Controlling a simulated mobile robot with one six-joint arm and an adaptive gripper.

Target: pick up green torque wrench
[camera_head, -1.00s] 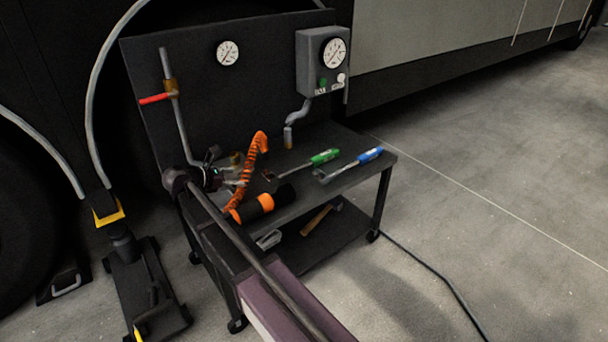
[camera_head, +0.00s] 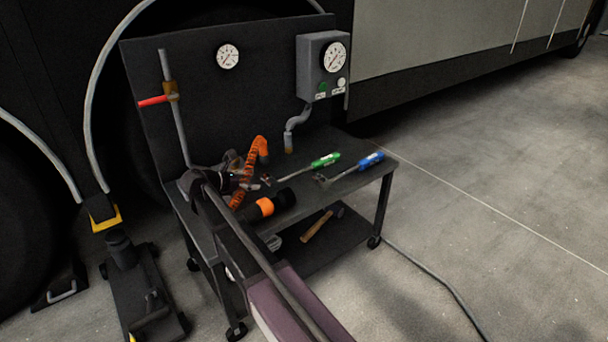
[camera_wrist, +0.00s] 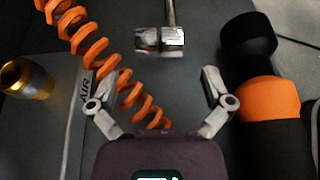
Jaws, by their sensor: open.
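The green torque wrench (camera_head: 324,161) lies on the top of the dark cart, its green handle toward the right and its thin shaft running left toward my gripper. In the wrist view a metal wrench head (camera_wrist: 160,40) with a short shaft shows ahead of the fingertips; its handle is out of that view, so its colour cannot be told there. My gripper (camera_wrist: 160,85) is open and empty, with its fingers on either side and short of the head. In the head view my gripper (camera_head: 243,182) is partly hidden by my arm, near the orange coiled hose.
A blue-handled wrench (camera_head: 369,161) lies right of the green one. A black-and-orange cylinder (camera_wrist: 268,100) lies close on the right. A gauge box (camera_head: 322,62) stands behind.

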